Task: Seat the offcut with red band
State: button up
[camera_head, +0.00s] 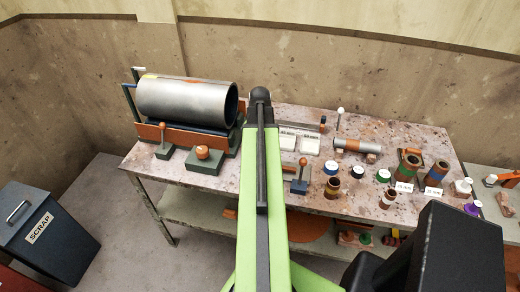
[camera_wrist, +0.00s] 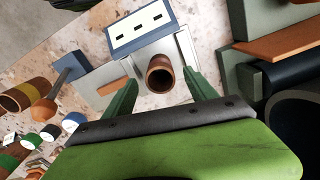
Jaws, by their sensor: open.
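In the wrist view a short reddish-brown offcut (camera_wrist: 160,75) stands with its dark bore facing the camera. It is on a pale plate beside a blue block with dark slots (camera_wrist: 139,34). My gripper (camera_wrist: 161,80) is open, with one green finger on each side of this offcut and a visible gap to each. I cannot make out a separate red band on it. In the head view my arm hides my gripper and this spot.
A large metal pipe (camera_head: 187,100) lies on a cradle at the bench's left. An orange-knobbed lever (camera_head: 301,178) stands near the front edge. A scrap bin (camera_head: 42,232) stands at lower left.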

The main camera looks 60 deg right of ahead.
notch_tip(320, 180, up, 12)
jog(key=p, duration=1)
jog(key=shift+f, duration=0.15)
jog(key=w+a+f+n+b, duration=0.2)
jog(key=w+a+n, duration=0.1)
jog(key=w+a, duration=0.75)
jog(key=w+a+f+n+b, duration=0.2)
jog(key=w+a+n, duration=0.1)
jog(key=w+a, duration=0.7)
jog(key=a+f+n+b, duration=0.1)
jog(key=a+n, duration=0.4)
jog(key=a, duration=1)
jog(key=w+a+f+n+b, duration=0.1)
jog(key=a+n, duration=0.4)
jog(key=a, duration=0.9)
jog(key=shift+w+a+f+n+b, duration=0.2)
jog(key=shift+a+f+n+b, duration=0.2)
jog(key=shift+f+b, duration=0.15)
